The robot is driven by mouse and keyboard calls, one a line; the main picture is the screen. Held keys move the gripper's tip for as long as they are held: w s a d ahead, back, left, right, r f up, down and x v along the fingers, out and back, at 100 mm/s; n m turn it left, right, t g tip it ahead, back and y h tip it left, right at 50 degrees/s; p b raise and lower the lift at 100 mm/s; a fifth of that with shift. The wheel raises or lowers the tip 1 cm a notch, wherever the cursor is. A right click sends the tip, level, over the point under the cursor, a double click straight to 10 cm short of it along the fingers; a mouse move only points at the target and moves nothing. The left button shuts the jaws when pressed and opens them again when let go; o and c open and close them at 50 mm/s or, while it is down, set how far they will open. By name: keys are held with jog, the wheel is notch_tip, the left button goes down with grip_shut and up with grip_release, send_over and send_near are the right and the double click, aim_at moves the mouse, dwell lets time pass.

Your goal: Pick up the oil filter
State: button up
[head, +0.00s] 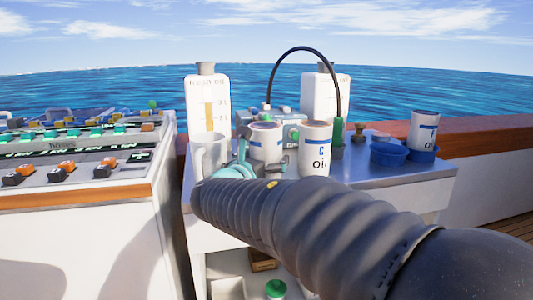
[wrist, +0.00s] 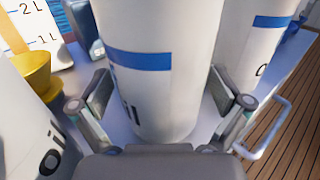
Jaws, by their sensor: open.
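In the wrist view a white cylinder with a blue band (wrist: 145,62), its dark lettering partly hidden, stands upright between the fingers of my gripper (wrist: 164,92). The fingers are open, one on each side of it; I cannot tell whether either touches. In the head view my gripper (head: 240,163) is low among the white containers, partly hidden by my arm. A white can (head: 266,143) stands just behind it, and a can marked "oil" (head: 316,147) stands to the right. Which one is between the fingers is unclear from the head view.
Another white can (wrist: 255,45) stands close on the right, and one marked "oil" (wrist: 30,130) at lower left. A yellow cup (wrist: 32,75) is at left. A tall marked bottle (head: 207,100) stands behind. Blue bowl (head: 387,154) at right.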

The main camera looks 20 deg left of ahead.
jog(key=w, duration=0.2)
jog(key=shift+w+d, duration=0.2)
jog(key=shift+w, duration=0.2)
jog(key=c, duration=1.2)
